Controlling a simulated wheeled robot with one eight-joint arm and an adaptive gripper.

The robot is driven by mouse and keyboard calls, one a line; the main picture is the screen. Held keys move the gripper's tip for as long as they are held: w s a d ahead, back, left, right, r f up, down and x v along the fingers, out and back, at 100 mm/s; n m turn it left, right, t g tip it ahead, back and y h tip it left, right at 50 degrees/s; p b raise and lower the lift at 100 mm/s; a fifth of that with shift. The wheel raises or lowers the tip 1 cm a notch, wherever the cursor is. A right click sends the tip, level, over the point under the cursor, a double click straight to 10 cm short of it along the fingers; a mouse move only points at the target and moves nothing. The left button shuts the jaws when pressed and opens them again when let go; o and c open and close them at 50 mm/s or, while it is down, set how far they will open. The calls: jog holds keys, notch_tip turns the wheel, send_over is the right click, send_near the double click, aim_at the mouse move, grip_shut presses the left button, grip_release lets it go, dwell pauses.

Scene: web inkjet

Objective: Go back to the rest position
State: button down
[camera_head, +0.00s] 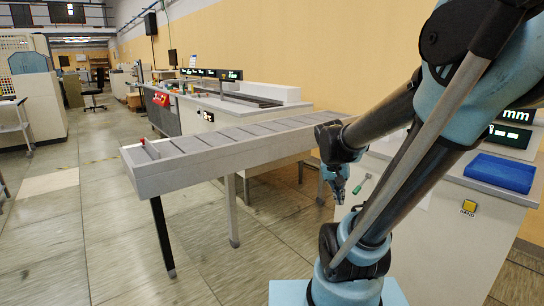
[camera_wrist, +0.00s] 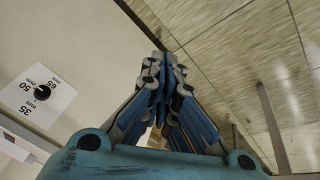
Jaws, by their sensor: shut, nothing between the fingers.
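My gripper (camera_head: 338,188) hangs from my arm in the head view, near the left end of the cabinet on the right. In the wrist view its fingers (camera_wrist: 164,62) meet at the tips, shut with nothing between them. The floor (camera_wrist: 250,50) lies below on the right of that view and a pale surface (camera_wrist: 80,50) on the left. No object touches the fingers.
A long grey slatted conveyor (camera_head: 225,148) on legs stands left of my arm. A dial label (camera_wrist: 38,95) shows in the wrist view. Tiled floor (camera_head: 90,230) is open at left.

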jog(key=s+a+f+n+y, duration=0.1)
jog(key=s+a, duration=0.1)
jog(key=s, duration=0.3)
jog(key=s+a+f+n+y, duration=0.2)
jog(key=s, duration=0.4)
jog(key=shift+s+f+n, duration=0.15)
jog(key=shift+f+n, duration=0.1)
jog(key=shift+n, duration=0.05)
